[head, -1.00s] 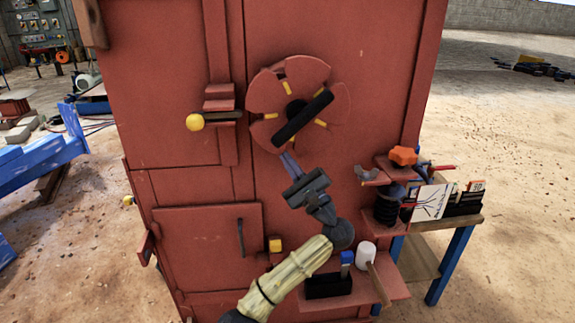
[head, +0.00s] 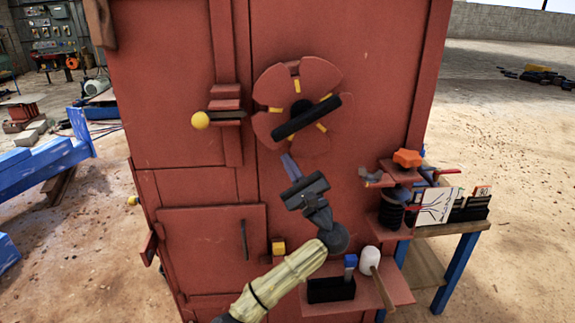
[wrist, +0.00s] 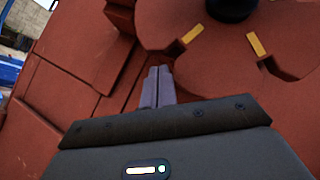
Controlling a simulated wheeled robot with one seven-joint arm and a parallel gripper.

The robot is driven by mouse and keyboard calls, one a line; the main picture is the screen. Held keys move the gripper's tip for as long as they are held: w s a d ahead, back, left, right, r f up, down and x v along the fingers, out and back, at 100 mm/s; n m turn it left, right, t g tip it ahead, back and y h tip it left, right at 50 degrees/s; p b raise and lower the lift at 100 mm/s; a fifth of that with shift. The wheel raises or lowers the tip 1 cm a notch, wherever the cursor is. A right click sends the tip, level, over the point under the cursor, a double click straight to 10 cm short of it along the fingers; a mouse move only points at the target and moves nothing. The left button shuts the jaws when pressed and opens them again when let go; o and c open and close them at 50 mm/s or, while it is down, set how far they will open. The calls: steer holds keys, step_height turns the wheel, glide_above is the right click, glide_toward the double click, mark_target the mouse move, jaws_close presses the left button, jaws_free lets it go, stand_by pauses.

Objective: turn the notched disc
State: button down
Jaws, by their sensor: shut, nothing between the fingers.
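The notched disc (head: 268,90) is a red wheel with several notches and yellow marks, mounted on the tall red front of the machine. A thick black bar (head: 306,117) lies slantwise across its hub, its right end higher. In the wrist view the disc (wrist: 205,60) fills the upper right, with two yellow marks at its notches. My gripper (head: 287,160) is at the disc's lower edge, fingers pointing up. The grey fingers (wrist: 158,74) are together and hold nothing. They are close to the rim by a notch; I cannot tell whether they touch it.
A yellow-ended lever (head: 200,120) sticks out left of the disc. At right, a shelf with an orange knob (head: 407,157) stands out from the front. Below are a black box (head: 330,290) and a white-headed mallet (head: 371,262). The panel right of the disc is clear.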

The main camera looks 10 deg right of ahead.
steer(key=w+f+b+v, duration=0.1)
steer(key=b+v, duration=0.6)
steer(key=v, duration=0.5)
steer(key=shift+w+d+f+b, duration=0.15)
steer(key=shift+d+f+b, duration=0.15)
steer(key=shift+f+b, duration=0.1)
steer(key=shift+w, duration=0.1)
steer(key=shift+a, duration=0.1)
